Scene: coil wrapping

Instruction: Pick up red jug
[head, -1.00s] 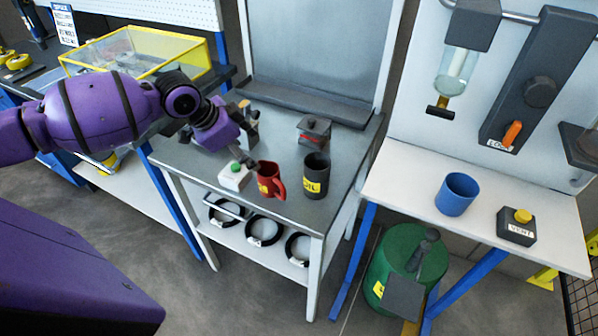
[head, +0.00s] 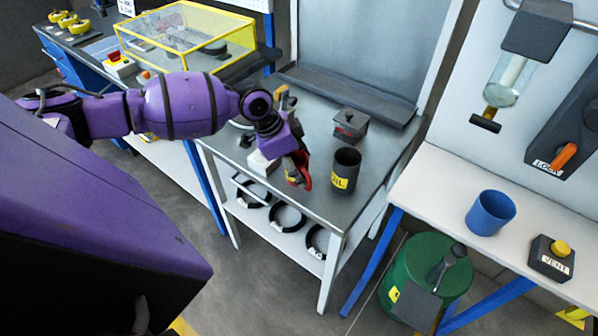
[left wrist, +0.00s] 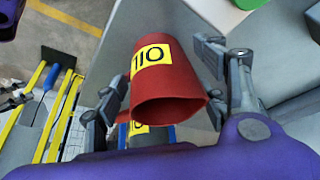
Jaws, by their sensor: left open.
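The red jug (left wrist: 168,85) has a yellow label reading OIL and stands between the two fingers of my left gripper (left wrist: 165,95) in the left wrist view. The fingers are open, one on each side of it, with the right finger close to its wall. In the head view the red jug (head: 305,180) is mostly hidden behind my left gripper (head: 296,165), on the grey metal table (head: 320,205).
A dark OIL jug (head: 346,170) stands just right of the red one. A white box (head: 262,164) is close on the left. A small dark lidded box (head: 350,126) sits behind. A blue cup (head: 490,212) stands on the white table at right.

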